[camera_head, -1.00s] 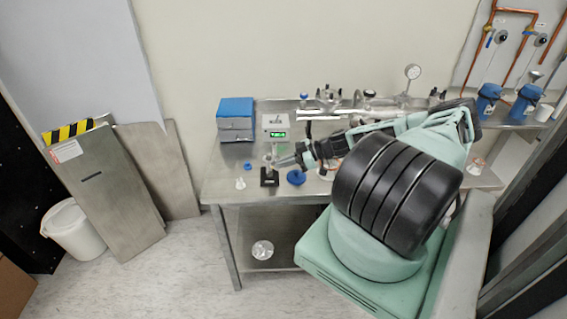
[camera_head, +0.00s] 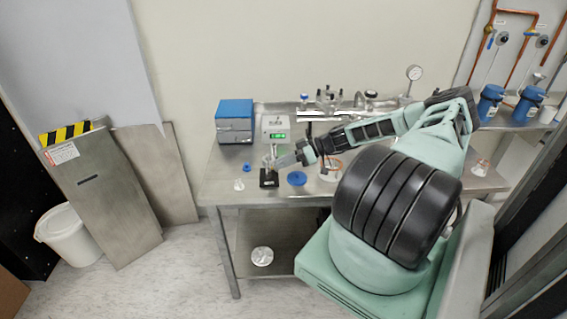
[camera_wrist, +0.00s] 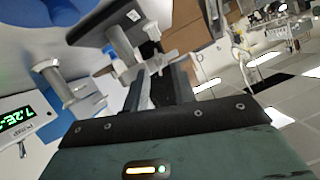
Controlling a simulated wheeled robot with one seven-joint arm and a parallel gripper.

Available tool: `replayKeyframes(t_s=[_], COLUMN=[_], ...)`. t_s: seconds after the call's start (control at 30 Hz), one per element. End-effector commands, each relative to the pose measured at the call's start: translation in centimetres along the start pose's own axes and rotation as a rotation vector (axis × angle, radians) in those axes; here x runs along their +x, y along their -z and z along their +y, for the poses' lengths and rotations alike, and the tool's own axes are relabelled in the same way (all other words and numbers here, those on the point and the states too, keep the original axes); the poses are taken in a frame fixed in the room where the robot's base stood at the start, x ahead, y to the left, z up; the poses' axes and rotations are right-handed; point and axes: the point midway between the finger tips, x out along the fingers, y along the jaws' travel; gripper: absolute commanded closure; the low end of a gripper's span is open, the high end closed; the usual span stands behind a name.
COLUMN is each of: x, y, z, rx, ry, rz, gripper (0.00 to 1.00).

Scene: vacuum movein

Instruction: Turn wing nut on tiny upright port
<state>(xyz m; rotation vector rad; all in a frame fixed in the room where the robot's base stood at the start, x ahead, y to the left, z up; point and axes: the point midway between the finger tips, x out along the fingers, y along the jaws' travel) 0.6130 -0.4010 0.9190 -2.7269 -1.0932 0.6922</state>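The tiny upright port stands on a small black block (camera_head: 268,181) near the front left of the steel bench in the head view. In the wrist view, a pale metal post with a flange (camera_wrist: 122,45) lies just beyond my fingertips. A small winged silver piece, seemingly the wing nut (camera_wrist: 157,63), is at its end, close to the tips. My gripper (camera_wrist: 163,80) has its two dark fingers apart with a gap between them. Whether a finger touches the wing nut cannot be told.
A gauge box with a green display (camera_head: 276,130) stands behind the port, beside a blue-topped box (camera_head: 235,122). A blue disc (camera_head: 297,178) and a small white fitting (camera_head: 239,185) lie nearby on the bench (camera_head: 215,188).

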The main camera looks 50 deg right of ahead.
Motion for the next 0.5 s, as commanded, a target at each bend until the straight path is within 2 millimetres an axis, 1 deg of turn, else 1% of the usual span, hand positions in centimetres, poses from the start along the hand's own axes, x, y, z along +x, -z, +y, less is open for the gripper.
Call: replayKeyframes(t_s=[0.3,0.37,0.47,0.5], x=[-0.3,-0.8,-2.2,-3.0], y=[-0.1,-0.1,-0.2,-0.3], z=[0.0,0.1,0.2,0.2], rx=[-0.001,-0.001,-0.002,-0.001], ry=[-0.001,-0.002,-0.004,-0.005], rz=[0.0,0.0,-0.001,-0.001], gripper=[0.75,0.75,0.75,0.75])
